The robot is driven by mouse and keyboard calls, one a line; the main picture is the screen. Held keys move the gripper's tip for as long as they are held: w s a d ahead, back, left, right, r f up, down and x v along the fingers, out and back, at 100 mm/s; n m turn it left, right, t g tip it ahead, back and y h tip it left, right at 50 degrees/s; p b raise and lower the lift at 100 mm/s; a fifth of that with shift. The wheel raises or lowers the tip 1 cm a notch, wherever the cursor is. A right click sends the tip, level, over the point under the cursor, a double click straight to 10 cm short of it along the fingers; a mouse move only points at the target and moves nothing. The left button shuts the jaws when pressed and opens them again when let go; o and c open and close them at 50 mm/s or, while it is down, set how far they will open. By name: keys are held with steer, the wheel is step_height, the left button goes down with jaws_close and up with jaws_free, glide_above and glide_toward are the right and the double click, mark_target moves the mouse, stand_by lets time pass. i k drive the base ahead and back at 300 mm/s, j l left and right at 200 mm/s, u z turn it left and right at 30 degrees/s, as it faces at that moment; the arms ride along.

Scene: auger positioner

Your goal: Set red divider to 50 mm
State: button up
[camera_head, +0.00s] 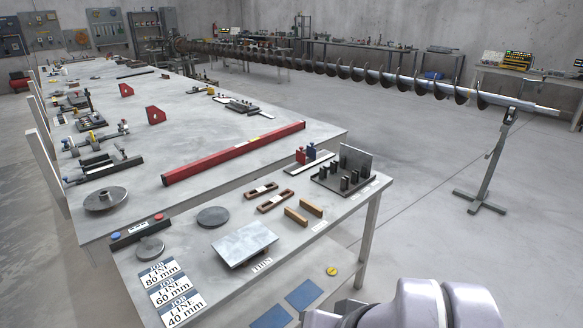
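A small red upright piece (300,156), which appears to be the red divider, stands on the near bench. I cannot tell the red piece's setting in millimetres. My gripper is not in view; only rounded pale parts of my own body show at the bottom right.
The near bench (190,258) carries job line cards (168,290) reading 80, 60 and 40 mm, a grey plate (244,244), brown wooden pieces (303,212) and a dark pegged fixture (345,175). Behind lie a long red bar (235,152) and a long auger (360,76) on a stand.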

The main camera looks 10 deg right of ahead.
mark_target(301, 157)
steer(key=i+l+u, duration=0.1)
steer(key=i+l, duration=0.95)
steer(key=i+l+u, duration=0.15)
steer(key=i+l, duration=0.9)
steer(key=l, duration=0.15)
